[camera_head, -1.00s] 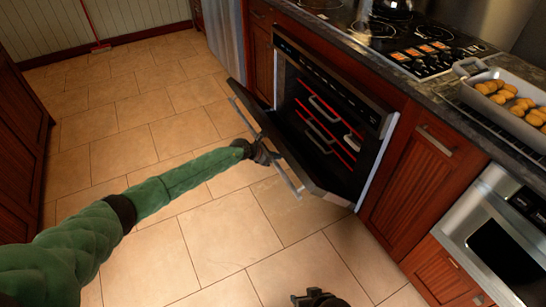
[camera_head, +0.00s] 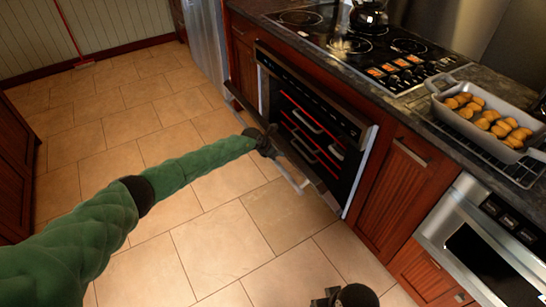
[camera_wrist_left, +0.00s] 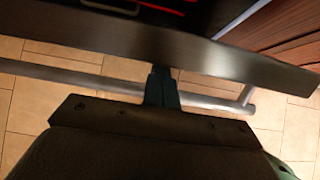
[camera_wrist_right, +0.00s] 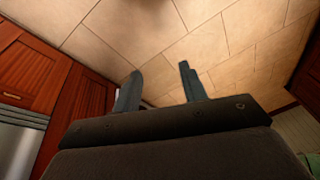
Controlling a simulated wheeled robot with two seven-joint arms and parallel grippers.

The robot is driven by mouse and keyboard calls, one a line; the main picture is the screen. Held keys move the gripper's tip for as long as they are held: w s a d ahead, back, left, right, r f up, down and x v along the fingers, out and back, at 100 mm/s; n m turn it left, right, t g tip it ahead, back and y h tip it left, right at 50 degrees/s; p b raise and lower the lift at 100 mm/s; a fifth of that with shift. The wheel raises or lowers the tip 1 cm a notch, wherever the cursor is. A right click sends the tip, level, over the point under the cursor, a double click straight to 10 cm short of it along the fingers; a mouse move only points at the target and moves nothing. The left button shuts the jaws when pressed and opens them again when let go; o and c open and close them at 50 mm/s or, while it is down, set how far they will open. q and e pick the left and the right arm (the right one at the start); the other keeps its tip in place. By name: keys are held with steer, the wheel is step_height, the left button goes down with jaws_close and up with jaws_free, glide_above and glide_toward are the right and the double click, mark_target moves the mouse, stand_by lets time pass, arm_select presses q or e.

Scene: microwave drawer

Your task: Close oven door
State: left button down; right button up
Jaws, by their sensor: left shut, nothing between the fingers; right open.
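The oven (camera_head: 312,112) is built into the cabinets under the counter, with racks and red glowing lines inside. Its dark door (camera_head: 290,160) is partly open, tilted out from the bottom, with a metal handle bar along its outer side. My left gripper (camera_head: 272,152) is at the door's upper edge by the handle. In the left wrist view the closed fingers (camera_wrist_left: 161,86) reach over the handle bar (camera_wrist_left: 60,76) to the door's edge (camera_wrist_left: 200,52); exact contact is unclear. My right gripper (camera_head: 342,297) is low at the bottom; its fingers are apart and empty in the right wrist view (camera_wrist_right: 160,90).
A cooktop (camera_head: 365,48) with a kettle (camera_head: 368,14) is above the oven. A baking pan of browned food (camera_head: 440,103) sits on a rack at the right. A steel appliance (camera_head: 480,245) is at lower right. The tiled floor (camera_head: 215,245) before the oven is clear.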

arm_select(q)
steer(key=shift+g+y, duration=0.4)
steer(key=shift+y, duration=0.2)
steer(key=w+d+r, duration=0.1)
steer(key=d, duration=0.1)
steer(key=w+d+r, duration=0.1)
steer(key=w+d+r+b, duration=0.1)
steer(key=d, duration=0.1)
steer(key=shift+w+d+r, duration=0.3)
steer(key=shift+r, duration=0.1)
steer(key=w+d+r+y+b, duration=0.1)
steer(key=w+d+r+b, duration=0.2)
steer(key=w+d+b, duration=0.2)
steer(key=d+b, duration=0.1)
steer(key=d, duration=0.2)
steer(key=shift+w+d+r+g+b, duration=0.2)
steer(key=shift+w+r+g+b, duration=0.1)
steer(key=shift+w+b, duration=0.05)
arm_select(e)
steer(key=w+a+f+t+y, duration=0.1)
steer(key=a+f, duration=0.2)
steer(key=f, duration=0.6)
steer(key=w+a+f+t, duration=0.1)
steer(key=a+f, duration=0.3)
steer(key=f, duration=0.6)
steer(key=shift+w+f+t+y, duration=0.25)
steer(key=shift+w+t+y, duration=0.15)
steer(key=shift+w, duration=0.3)
steer(key=shift+r, duration=0.1)
